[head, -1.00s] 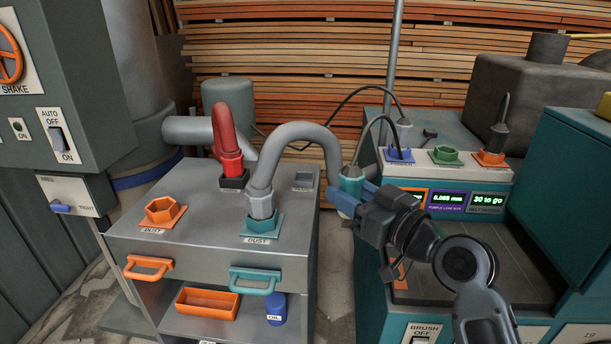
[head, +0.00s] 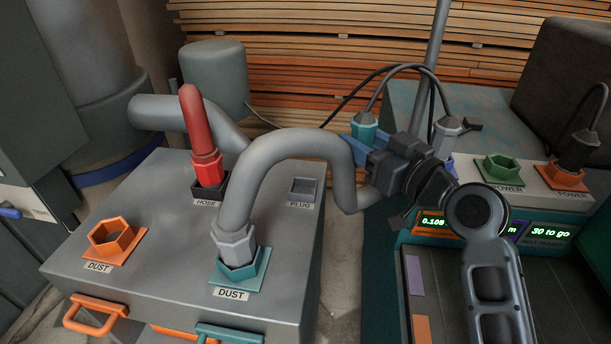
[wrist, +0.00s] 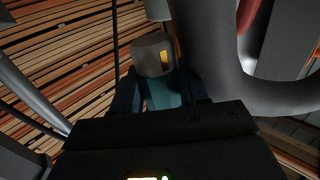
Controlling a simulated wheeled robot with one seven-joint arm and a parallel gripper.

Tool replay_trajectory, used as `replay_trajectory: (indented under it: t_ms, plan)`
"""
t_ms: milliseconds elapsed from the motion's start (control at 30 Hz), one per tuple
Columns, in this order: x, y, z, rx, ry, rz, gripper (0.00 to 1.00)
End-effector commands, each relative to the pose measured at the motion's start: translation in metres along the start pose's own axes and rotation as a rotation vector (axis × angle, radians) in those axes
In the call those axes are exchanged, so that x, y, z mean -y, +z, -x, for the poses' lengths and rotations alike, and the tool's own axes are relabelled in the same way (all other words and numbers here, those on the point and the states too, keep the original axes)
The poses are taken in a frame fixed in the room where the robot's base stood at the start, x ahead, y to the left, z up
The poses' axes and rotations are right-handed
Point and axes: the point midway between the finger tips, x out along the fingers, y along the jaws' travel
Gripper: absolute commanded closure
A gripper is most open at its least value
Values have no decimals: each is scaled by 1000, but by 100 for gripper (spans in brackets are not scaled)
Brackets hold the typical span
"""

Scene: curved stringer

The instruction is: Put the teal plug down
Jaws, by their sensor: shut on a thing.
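The teal plug (head: 363,130) is held in my gripper (head: 357,147), just right of the grey hose's bend in the head view. Its teal body and grey end, with a cable, point up. In the wrist view the plug (wrist: 162,95) sits between the two dark blue fingers, with its grey part and a yellow mark showing. My gripper is shut on it. A grey square holder (head: 303,187) labelled PLUG is on the cabinet top, left of my gripper, and looks empty. The plug's lower end is hidden by the fingers.
The grey hose (head: 290,143) arches beside my gripper and ends in the teal DUST socket (head: 240,270). The orange DUST socket (head: 110,240) is empty. Another grey plug (head: 447,132) and the empty green power socket (head: 500,172) are on the right.

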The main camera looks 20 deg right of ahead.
Motion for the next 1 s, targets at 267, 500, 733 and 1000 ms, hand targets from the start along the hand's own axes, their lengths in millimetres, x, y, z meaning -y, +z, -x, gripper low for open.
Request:
replay_trajectory:
  t_ms: [267,500,733,1000]
  plan:
    - [31,32,-48,2,-5,0,96]
    - [52,57,-83,1,-3,0,96]
    - [57,72,-91,1,-1,0,96]
    - [57,104,-91,1,-1,0,96]
